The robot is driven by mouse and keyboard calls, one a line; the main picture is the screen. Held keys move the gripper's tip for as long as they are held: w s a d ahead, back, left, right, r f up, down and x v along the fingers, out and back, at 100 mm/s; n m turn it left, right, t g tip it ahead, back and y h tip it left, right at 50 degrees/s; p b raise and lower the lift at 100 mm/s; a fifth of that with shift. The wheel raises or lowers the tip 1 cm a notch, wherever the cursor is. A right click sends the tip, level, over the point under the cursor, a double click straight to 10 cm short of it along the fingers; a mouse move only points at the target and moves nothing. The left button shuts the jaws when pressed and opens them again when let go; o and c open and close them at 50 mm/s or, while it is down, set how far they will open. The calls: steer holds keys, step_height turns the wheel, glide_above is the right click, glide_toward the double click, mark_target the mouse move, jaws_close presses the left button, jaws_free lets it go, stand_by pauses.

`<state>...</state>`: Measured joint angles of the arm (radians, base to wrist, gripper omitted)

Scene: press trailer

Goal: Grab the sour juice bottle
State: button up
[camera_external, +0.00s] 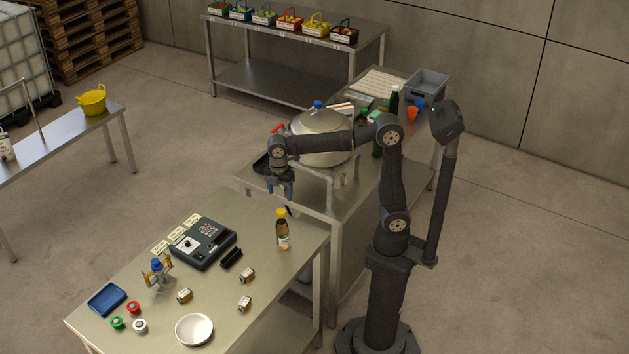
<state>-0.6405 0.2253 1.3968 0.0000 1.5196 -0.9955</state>
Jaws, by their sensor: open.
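A small bottle (283,230) with a yellow cap, amber-brown content and a pale label stands upright near the back right edge of the front metal table (262,300). Its label is too small to read, so I cannot tell whether it is the sour juice. My gripper (284,192) points down and is open. In the picture it is just above the bottle's cap, apart from it. The exact gap in depth is hard to judge.
A keypad device (203,244), a black holder (232,259), a white bowl (194,329) and a blue tray (106,299) share the table. A large pot (321,145) and a dark green bottle (394,103) stand on the bench behind. Bare table surrounds the bottle.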

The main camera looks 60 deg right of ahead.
mark_target(281, 211)
steer(key=f, duration=1.3)
steer(key=shift+a, duration=0.2)
jaws_close()
